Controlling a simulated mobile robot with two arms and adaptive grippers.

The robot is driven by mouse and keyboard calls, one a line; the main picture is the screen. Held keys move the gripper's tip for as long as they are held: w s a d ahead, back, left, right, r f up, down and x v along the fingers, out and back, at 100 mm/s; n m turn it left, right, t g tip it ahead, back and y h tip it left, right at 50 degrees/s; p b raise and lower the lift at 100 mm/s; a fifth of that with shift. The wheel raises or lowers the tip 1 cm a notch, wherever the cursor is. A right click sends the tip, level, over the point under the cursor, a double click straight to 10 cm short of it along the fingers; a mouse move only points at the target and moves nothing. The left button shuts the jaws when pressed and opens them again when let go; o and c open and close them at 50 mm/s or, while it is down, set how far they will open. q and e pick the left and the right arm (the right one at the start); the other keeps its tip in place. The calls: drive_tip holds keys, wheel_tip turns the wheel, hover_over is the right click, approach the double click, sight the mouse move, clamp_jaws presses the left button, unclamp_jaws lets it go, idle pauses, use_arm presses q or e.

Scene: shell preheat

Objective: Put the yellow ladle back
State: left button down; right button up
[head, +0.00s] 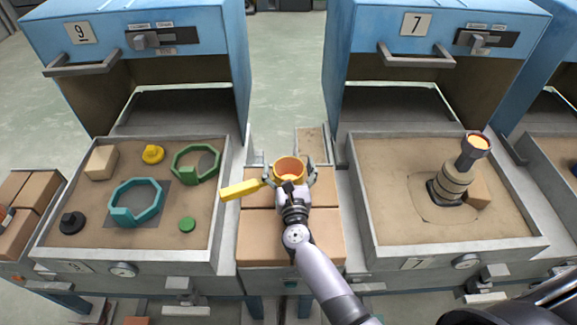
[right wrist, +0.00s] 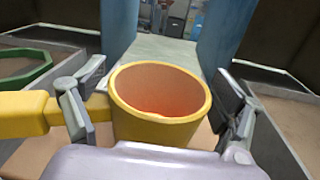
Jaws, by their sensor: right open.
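The yellow ladle (head: 240,190) is at the brick-topped stand (head: 262,252) between the two stations. It has a round cup with an orange inside and a yellow handle pointing left. In the right wrist view the ladle's cup (right wrist: 155,128) is upright and looks empty. My right gripper (head: 290,174) is open, one finger on each side of the cup. In the right wrist view the right gripper (right wrist: 157,105) shows a gap at the cup's right; the left finger is close to the handle's root. The cup's underside is hidden. My left gripper is not in view.
Station 9's sand tray (head: 222,225) at left holds teal and green rings, a yellow piece and small blocks. Blue hoods (head: 240,70) stand behind both.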

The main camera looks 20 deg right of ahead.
drive_tip(key=shift+r+p, duration=0.25)
drive_tip(key=shift+p, duration=0.05)
drive_tip(key=s, duration=0.3)
drive_tip(key=s+a+b, duration=0.1)
drive_tip(key=s, duration=0.3)
drive_tip(key=s+a+b, duration=0.1)
drive_tip(key=s, duration=0.2)
drive_tip(key=shift+s+f, duration=0.2)
drive_tip(key=shift+s, duration=0.1)
drive_tip(key=shift+s+a+r, duration=0.1)
drive_tip(key=shift+s+a, duration=0.1)
drive_tip(key=shift+s, duration=0.45)
